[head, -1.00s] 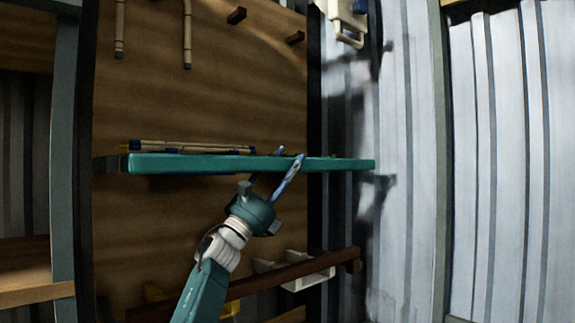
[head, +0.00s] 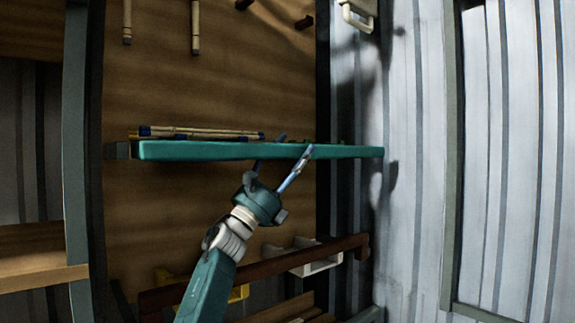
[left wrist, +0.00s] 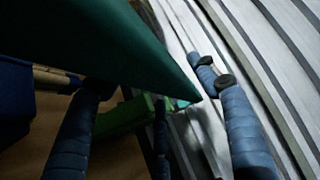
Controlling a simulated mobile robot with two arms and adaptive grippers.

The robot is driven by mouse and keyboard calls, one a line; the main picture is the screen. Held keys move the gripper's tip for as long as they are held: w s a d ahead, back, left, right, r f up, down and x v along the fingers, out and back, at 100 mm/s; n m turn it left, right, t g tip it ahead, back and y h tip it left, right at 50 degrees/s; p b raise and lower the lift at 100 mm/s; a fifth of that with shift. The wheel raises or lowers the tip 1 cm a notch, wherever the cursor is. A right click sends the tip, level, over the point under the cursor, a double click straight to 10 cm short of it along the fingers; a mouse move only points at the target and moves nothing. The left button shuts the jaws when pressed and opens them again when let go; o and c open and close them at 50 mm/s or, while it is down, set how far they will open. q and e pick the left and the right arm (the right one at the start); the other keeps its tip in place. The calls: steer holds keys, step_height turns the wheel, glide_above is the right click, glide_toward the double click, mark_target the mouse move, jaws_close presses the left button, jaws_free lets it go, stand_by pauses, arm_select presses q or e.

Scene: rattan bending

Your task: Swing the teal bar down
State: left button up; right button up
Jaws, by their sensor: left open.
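The teal bar (head: 220,151) runs level across the wooden panel in the head view, from a dark mount at its left end to a free right end in front of the metal wall. My left gripper (head: 295,146) is open at the bar's right half, with one finger in front of the bar and the other partly hidden behind it. In the left wrist view the teal bar (left wrist: 130,50) fills the upper left, and my blue fingers (left wrist: 150,90) stand apart. I cannot tell whether they touch the bar. My right gripper is not in view.
Several rattan poles (head: 195,132) with blue ends lie just above the bar. A dark red-brown rail (head: 300,259) runs below, with a white bracket (head: 318,264) and a yellow part (head: 238,293) beside it. A green piece (left wrist: 122,120) shows below the bar in the wrist view.

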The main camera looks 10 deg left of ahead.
arm_select(q)
steer(key=v, duration=0.6)
steer(key=shift+f, duration=0.3)
steer(key=shift+a, duration=0.1)
